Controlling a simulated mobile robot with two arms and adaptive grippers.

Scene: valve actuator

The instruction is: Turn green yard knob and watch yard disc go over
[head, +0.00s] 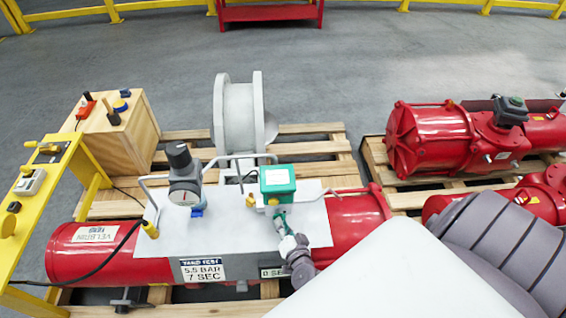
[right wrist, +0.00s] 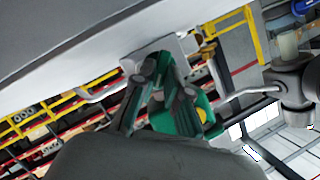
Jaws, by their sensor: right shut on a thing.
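A green box (head: 277,180) with a pale label stands on the grey plate of the red actuator. Just below it, a smaller green part, the green yard knob (head: 280,223), is at the tip of my right gripper (head: 284,234). In the right wrist view my right gripper (right wrist: 160,88) has its fingers closed around the green knob (right wrist: 159,80), with more green behind them. The fingers partly hide the knob, so its angle is unclear. A grey flanged valve body (head: 238,115) stands behind the actuator; I cannot tell its disc's position. My left gripper is not in view.
A round gauge (head: 185,190) and bent grey pipes stand left of the green box. A sign (head: 203,270) reads 5.5 BAR 7 SEC. A yellow stand (head: 45,200) and wooden box (head: 115,130) are left; red actuators (head: 430,140) on a pallet are right.

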